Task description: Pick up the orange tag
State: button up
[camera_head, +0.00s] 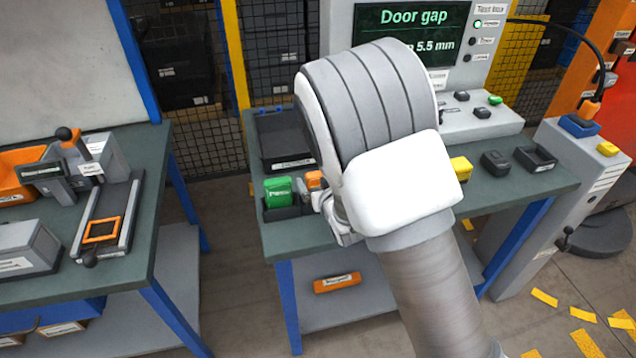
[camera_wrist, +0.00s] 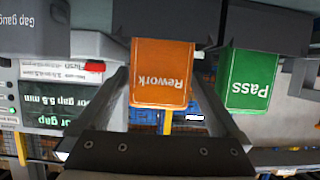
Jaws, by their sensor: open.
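The orange tag (camera_wrist: 162,72), a block marked "Rework", appears upside down in the wrist view, between the two fingers of my gripper (camera_wrist: 160,85). My gripper is open, with a finger on each side of the tag in the picture. I cannot tell whether either finger touches it. In the head view the orange tag (camera_head: 315,180) is partly hidden by my arm, and my gripper (camera_head: 338,218) is at the tag's right. A green tag (camera_head: 278,192) marked "Pass" stands just left of the orange one; it also shows in the wrist view (camera_wrist: 250,80).
The tags stand in a dark holder (camera_head: 285,213) near the front left of the green-topped bench (camera_head: 300,237). A black tray (camera_head: 285,138) lies behind them. A display panel (camera_head: 410,40) reads "Door gap". An orange-framed fixture (camera_head: 103,229) is on the left bench.

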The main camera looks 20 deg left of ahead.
jog(key=shift+c, duration=0.2)
jog(key=c, duration=1.2)
jog(key=shift+r, duration=0.15)
